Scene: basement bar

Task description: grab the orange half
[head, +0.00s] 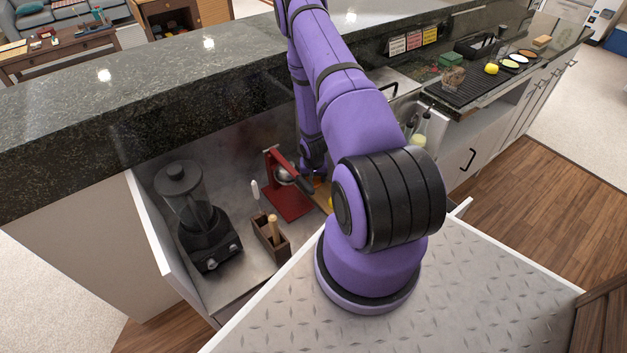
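A small patch of orange (319,182), perhaps the orange half, shows on the lower counter right of the red citrus press; my arm hides most of the area around it. A bit of yellow (331,203) shows just below it, partly behind my arm, on or near a wooden board (321,198). My purple arm reaches up and back down, so its end is just above the orange patch. The fingers of my gripper are too small and covered to make out, and I cannot tell whether they touch anything.
The red press (288,197) stands close left of my arm's end. A blender (203,222) and a wooden utensil box (270,238) stand further left. Bottles (420,130) are at the right. The raised dark stone bar (130,105) runs behind the lower counter.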

